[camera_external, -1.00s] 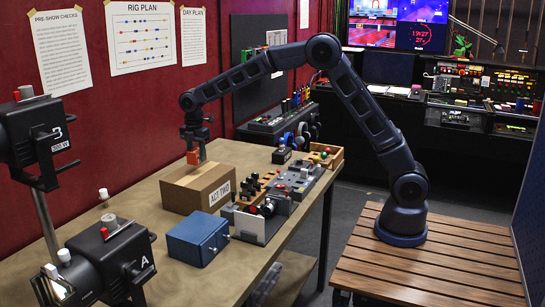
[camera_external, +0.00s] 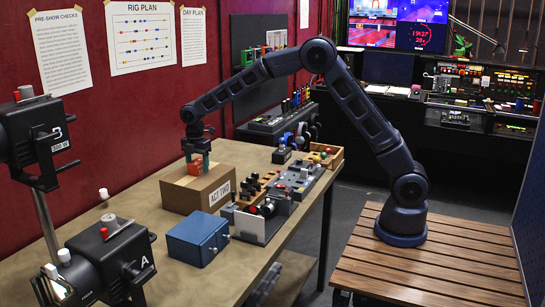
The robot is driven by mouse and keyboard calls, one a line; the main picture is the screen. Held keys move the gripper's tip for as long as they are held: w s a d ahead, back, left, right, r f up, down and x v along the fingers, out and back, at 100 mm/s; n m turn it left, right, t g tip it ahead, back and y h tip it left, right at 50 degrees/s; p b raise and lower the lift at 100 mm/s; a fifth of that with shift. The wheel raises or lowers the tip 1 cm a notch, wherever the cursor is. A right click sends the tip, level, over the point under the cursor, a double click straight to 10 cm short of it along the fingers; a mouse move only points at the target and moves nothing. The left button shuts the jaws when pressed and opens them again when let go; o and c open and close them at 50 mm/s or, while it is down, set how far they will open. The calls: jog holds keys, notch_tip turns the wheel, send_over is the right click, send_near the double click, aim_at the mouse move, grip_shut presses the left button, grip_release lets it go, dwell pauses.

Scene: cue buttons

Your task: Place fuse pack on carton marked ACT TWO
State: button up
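The carton marked ACT TWO (camera_external: 208,198) is a brown box on the workbench, with its white label on the side facing the camera. A small red-orange block, which looks like the fuse pack (camera_external: 195,168), is at the top face of the carton and appears to touch it. My gripper (camera_external: 196,158) is directly above the carton, pointing down, with its fingers at the block. The fingers and block overlap at this small size, so I cannot tell whether the grip is closed on it.
A blue box (camera_external: 198,238) stands in front of the carton. Grey equipment and a wooden rack (camera_external: 254,189) sit close on its right. Stage lamps (camera_external: 103,255) fill the front left.

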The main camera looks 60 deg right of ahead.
aim_at(197, 161)
notch_tip(197, 161, up, 12)
jog(key=s+d+r+m+t, duration=0.1)
jog(key=s+d+r+m, duration=0.4)
jog(key=s+r, duration=0.55)
jog(key=s+d+m+t, duration=0.1)
jog(key=s+d+m, duration=0.2)
jog(key=s, duration=0.7)
jog(key=s+d+r+m+t, duration=0.1)
jog(key=s+d+m, duration=0.25)
jog(key=s, duration=0.65)
jog(key=s+d+m+t, duration=0.15)
jog(key=s+d, duration=0.25)
jog(key=s, duration=0.7)
jog(key=s+d+f+m, duration=0.2)
jog(key=s+f+m, duration=0.3)
jog(key=s, duration=0.6)
jog(key=shift+s+f, duration=0.3)
jog(key=shift+f, duration=0.1)
